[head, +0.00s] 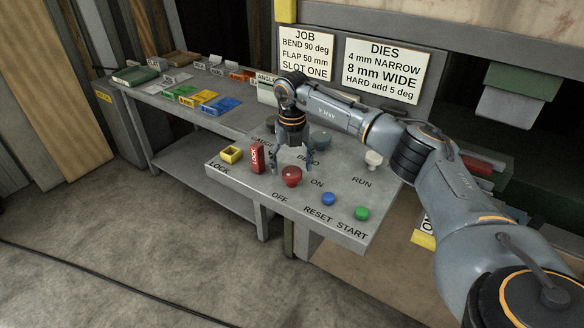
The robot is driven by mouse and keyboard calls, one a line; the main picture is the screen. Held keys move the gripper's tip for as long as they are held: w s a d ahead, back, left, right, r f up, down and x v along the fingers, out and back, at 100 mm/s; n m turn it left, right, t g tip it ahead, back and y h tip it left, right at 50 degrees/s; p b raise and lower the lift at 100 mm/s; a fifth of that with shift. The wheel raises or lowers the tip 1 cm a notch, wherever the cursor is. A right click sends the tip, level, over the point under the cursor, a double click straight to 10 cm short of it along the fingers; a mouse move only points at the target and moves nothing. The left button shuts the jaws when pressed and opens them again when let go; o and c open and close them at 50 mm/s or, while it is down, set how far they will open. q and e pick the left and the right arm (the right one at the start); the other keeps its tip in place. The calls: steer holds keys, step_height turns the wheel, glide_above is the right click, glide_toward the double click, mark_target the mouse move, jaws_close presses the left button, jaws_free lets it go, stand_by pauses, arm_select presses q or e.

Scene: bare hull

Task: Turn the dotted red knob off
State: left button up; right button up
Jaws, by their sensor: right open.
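The red knob (291,176) stands on the sloping grey control panel between the words OFF and ON. I cannot make out a dot on it or which way it is turned. My right gripper (292,162) points down just above and behind the knob in the head view. Its fingers are apart, one to each side of the knob, with nothing between them that I can see. I cannot tell whether either finger touches the knob. My left gripper is not in view.
A red lock tag (257,159) stands close left of the gripper, beside a yellow square socket (231,155). A blue button (328,199), a green button (362,213) and a pale knob (373,159) are to the right. A grey-green knob (321,138) is behind.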

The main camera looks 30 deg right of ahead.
mark_target(292, 171)
step_height(292, 171, up, 11)
stand_by(0.3)
stand_by(0.4)
